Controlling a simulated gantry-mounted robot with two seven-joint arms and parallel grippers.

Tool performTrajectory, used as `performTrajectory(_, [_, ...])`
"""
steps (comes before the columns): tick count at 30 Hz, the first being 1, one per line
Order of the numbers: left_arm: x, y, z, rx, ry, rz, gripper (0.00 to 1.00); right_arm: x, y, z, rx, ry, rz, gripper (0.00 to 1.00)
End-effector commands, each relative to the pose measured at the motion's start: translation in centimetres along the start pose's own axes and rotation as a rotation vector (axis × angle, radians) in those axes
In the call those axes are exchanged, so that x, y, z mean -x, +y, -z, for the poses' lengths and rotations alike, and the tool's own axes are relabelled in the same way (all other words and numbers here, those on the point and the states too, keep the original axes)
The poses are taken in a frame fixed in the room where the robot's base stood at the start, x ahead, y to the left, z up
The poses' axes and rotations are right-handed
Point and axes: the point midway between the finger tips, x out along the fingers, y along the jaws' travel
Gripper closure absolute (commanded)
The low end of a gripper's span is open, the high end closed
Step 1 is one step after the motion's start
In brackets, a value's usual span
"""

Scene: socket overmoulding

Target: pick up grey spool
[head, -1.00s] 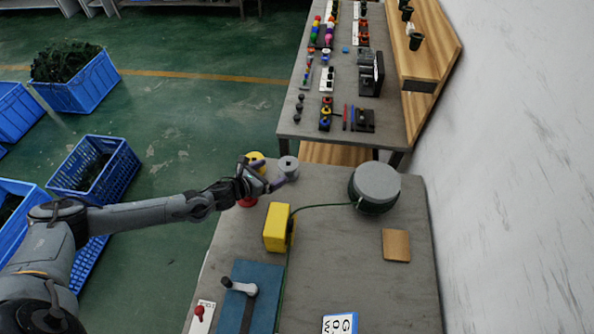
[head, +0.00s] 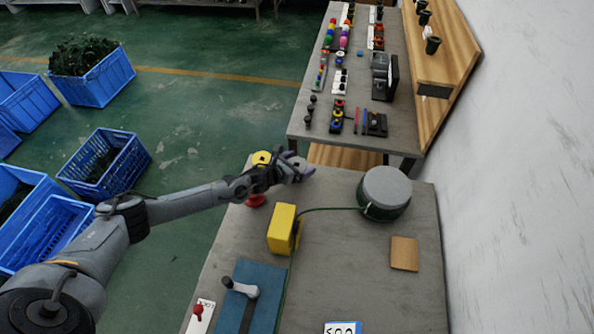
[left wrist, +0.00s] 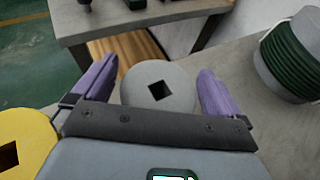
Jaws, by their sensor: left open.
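The grey spool (left wrist: 176,80) is a round disc with a dark square hole. In the left wrist view it sits between the two purple fingers of my left gripper (left wrist: 157,93). The fingers are apart, with a gap showing on each side of the spool; I see no grip on it. In the head view my left gripper (head: 298,170) is over the far left part of the table and mostly hides the spool. My right gripper is in neither view.
A yellow spool (head: 261,157) and a red spool (head: 255,201) stand beside the gripper. A yellow box (head: 281,229) feeds a green cable to a large grey-topped reel (head: 386,187). A brown pad (head: 404,254) lies right. The table (head: 345,275) is clear mid-front.

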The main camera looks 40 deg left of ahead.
Motion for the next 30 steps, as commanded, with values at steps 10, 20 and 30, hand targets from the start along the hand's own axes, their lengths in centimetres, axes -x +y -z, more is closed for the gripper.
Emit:
performTrajectory(10, [-0.99, -0.05, 0.01, 0.0, 0.0, 0.001, 0.0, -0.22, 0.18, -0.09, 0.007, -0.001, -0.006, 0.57])
performTrajectory(20, [-0.97, -0.03, 0.01, 0.0, 0.0, 0.001, 0.43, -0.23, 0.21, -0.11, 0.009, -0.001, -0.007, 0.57])
performTrajectory(30, [-0.93, -0.01, -0.11, 0.0, -0.001, 0.001, 0.53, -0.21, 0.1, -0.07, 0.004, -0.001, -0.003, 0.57])
